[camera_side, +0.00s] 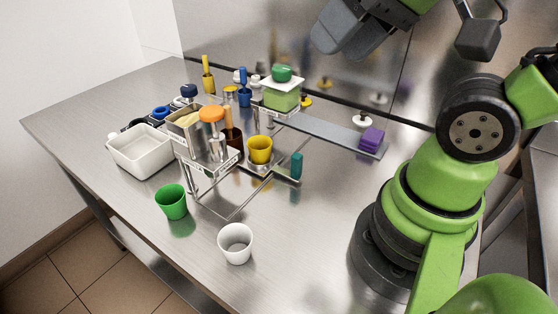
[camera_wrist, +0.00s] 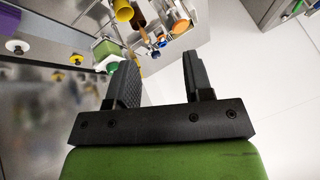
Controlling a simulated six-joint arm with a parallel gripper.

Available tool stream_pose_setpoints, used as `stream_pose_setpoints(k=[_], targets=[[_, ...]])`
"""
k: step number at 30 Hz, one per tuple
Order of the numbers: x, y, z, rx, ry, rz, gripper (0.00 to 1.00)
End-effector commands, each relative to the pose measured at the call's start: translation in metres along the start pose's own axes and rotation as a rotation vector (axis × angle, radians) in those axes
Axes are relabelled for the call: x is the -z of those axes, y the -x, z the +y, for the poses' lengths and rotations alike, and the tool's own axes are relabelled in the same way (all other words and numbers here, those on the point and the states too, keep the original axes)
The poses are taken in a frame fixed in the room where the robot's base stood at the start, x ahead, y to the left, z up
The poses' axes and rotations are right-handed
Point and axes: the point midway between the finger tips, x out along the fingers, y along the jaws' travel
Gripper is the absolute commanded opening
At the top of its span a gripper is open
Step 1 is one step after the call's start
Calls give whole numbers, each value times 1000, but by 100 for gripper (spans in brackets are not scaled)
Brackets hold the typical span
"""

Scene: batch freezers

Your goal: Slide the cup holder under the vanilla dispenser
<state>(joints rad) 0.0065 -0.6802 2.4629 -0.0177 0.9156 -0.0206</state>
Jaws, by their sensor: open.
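The cup holder (camera_side: 277,174) is a small metal carriage with a teal upright handle (camera_side: 296,166). A yellow cup (camera_side: 260,150) sits in it, and this cup also shows in the wrist view (camera_wrist: 123,10). The holder is on a thin rail frame, right of a metal dispenser (camera_side: 187,124) with an orange lid (camera_side: 212,115). Small labels on that dispenser are hard to read, so I cannot tell surely which is vanilla. A second dispenser (camera_side: 282,97) has green contents and a green knob. My gripper (camera_wrist: 157,62) is open and empty, raised well above the table, away from the handle.
A green cup (camera_side: 172,202) and a white cup (camera_side: 235,243) stand at the front. A white bin (camera_side: 140,152) is at the left. A purple block (camera_side: 371,140) sits on a metal bar (camera_side: 325,130) at the right. Bare steel table lies right of the white cup.

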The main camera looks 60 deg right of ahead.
Motion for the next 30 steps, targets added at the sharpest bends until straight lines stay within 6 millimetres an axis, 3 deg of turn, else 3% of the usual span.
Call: stream_pose_setpoints(k=[8, 15, 24, 30], targets=[[40, -49, 12, -158, 89, -268, 47], [60, -115, 40, -261, 174, -542, 47], [48, -195, 88, -321, 255, -850, 47], [38, -216, 102, -328, 278, -932, 47]])
